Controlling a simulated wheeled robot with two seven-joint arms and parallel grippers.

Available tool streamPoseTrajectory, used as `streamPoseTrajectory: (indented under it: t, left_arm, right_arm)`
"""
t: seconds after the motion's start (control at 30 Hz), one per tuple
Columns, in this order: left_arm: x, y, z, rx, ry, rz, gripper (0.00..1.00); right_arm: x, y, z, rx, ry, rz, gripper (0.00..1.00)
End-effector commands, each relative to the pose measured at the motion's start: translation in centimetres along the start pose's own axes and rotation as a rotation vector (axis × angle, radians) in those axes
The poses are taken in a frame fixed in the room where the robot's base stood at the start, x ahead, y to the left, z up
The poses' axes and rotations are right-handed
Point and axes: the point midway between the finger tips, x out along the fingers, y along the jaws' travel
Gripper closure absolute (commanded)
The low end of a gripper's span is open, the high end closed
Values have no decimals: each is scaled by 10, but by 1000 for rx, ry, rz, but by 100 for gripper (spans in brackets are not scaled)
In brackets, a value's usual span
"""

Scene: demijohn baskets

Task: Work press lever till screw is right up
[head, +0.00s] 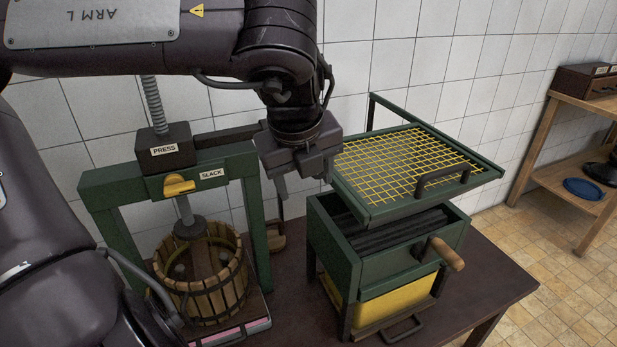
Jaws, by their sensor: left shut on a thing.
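The press has a green frame (107,190) and a dark head block (178,137) labelled PRESS. Its grey threaded screw (153,104) rises out of the block. Below the crossbeam the screw ends in a grey foot (190,228) at about the mouth of the slatted wooden basket (204,296). A yellow catch (178,186) sits on the beam beside a SLACK label (210,172). The dark press lever (228,135) runs right from the block to my left gripper (304,180), which is shut on it. The gripper hides the lever's far end. My right gripper is out of view.
Close right of the press, a green crusher box (335,243) with a wooden-handled crank (447,254) carries a yellow grid tray (405,165). The tiled wall is close behind. Dark table (490,285) is bare at right. A wooden shelf (570,172) stands farther right.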

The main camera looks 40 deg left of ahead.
Motion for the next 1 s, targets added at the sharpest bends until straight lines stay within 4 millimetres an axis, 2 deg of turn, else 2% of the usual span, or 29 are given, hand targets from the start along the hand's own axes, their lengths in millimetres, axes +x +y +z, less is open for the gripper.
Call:
streamPoseTrajectory:
  t: [0.1,1.0]
  left_arm:
    - [-11,2,3,3,3,8,53]
    - [-66,3,25,5,1,8,51]
  right_arm:
    - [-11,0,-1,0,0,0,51]
    - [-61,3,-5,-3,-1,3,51]
